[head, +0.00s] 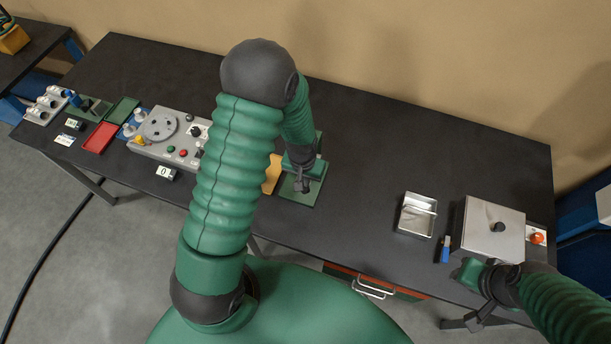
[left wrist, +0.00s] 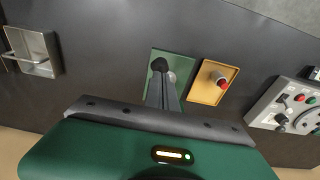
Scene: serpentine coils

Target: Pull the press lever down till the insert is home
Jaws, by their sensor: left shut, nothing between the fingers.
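The green press (head: 317,190) stands near the middle of the table, largely covered by my left arm in the head view. Its green base plate (left wrist: 185,63) also shows in the left wrist view. My left gripper (head: 303,186) is over the press, with its fingers together and nothing between them. In the left wrist view the shut fingers (left wrist: 162,88) point at the plate. A dark rounded end, perhaps the lever knob, and a small grey round part show by the fingertips. I cannot make out the lever or the insert clearly. My right gripper (head: 478,318) is at the table's front right edge; its jaw opening is unclear.
A grey control panel (head: 160,145) and red tray (head: 100,136) are left. A metal tray (head: 416,216) and a metal-topped box (head: 490,232) are right. The table between press and metal tray is clear.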

